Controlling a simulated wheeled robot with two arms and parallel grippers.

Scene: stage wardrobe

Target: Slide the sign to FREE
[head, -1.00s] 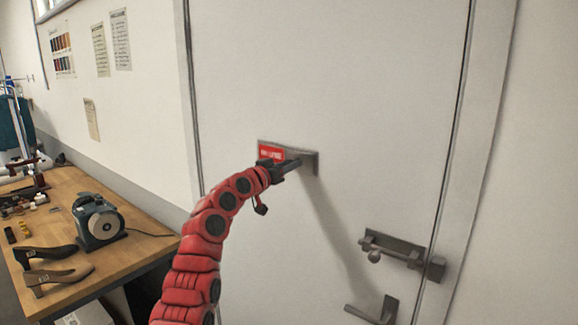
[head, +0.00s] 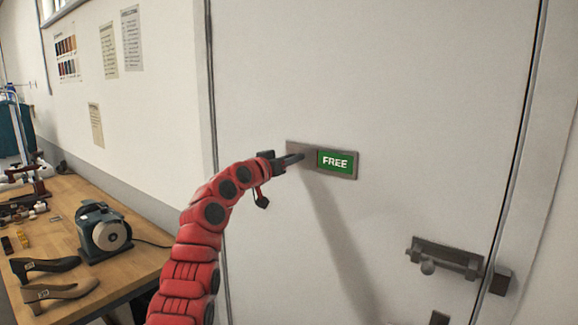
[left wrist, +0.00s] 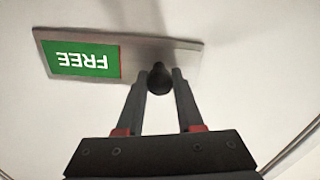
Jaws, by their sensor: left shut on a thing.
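The sign (head: 350,174) is a grey metal plate on the white door. Its green panel reading FREE (head: 336,162) shows on the right part of the plate, and no red shows in the head view. My left gripper (head: 296,159) is at the plate's left part. In the left wrist view the plate (left wrist: 185,62) appears upside down, and my left gripper (left wrist: 159,82) is shut on a dark round knob (left wrist: 160,78) beside the green panel. The head view hides most of the knob behind the fingers. My right gripper is not in view.
A bolt latch (head: 445,258) sticks out from the door at lower right. A wooden workbench (head: 140,265) stands at left with a grinder (head: 103,232) and shoes (head: 60,288) on it. The door face around the sign is clear.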

